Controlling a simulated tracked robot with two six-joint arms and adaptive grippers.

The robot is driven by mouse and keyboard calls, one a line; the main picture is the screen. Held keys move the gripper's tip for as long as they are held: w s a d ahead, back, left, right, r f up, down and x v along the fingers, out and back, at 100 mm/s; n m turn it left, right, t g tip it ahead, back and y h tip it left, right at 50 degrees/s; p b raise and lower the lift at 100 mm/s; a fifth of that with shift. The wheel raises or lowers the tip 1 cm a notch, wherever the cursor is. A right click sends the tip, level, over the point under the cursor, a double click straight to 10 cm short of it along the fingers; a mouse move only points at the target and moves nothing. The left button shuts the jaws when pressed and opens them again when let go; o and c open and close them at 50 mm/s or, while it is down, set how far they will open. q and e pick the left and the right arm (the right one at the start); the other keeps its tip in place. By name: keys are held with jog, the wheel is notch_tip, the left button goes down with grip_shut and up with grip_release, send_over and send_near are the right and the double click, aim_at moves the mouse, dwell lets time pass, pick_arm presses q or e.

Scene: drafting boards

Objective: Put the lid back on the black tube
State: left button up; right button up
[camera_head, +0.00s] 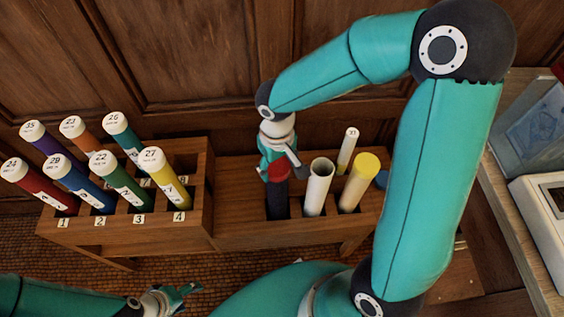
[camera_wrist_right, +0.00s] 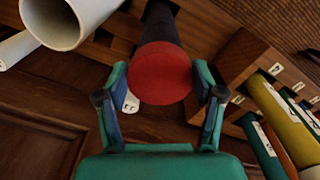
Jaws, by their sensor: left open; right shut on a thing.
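The black tube (camera_head: 277,203) stands in the lower wooden rack, and its dark side also shows in the right wrist view (camera_wrist_right: 162,24). The red lid (camera_head: 278,173) is at the tube's top end, in line with it; I cannot tell whether it is fully seated. My right gripper (camera_head: 281,166) is shut on the red lid, with one finger on each side of it in the right wrist view (camera_wrist_right: 160,75). My left gripper (camera_head: 178,294) is open and empty at the bottom left, away from the rack.
An open white tube (camera_head: 317,190), a cream tube with a yellow lid (camera_head: 367,163) and a thin white tube (camera_head: 347,150) stand right of the black one. Several numbered colored tubes fill the taller rack (camera_head: 207,205) at left. Wood panelling (camera_head: 190,45) stands close behind.

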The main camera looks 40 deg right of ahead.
jog(key=o, duration=0.8)
jog(key=shift+o, duration=0.5)
jog(key=shift+w+r, duration=0.1)
jog(key=shift+r, duration=0.05)
jog(key=shift+r+p, duration=2.65)
jog(key=shift+r, duration=0.75)
grip_shut()
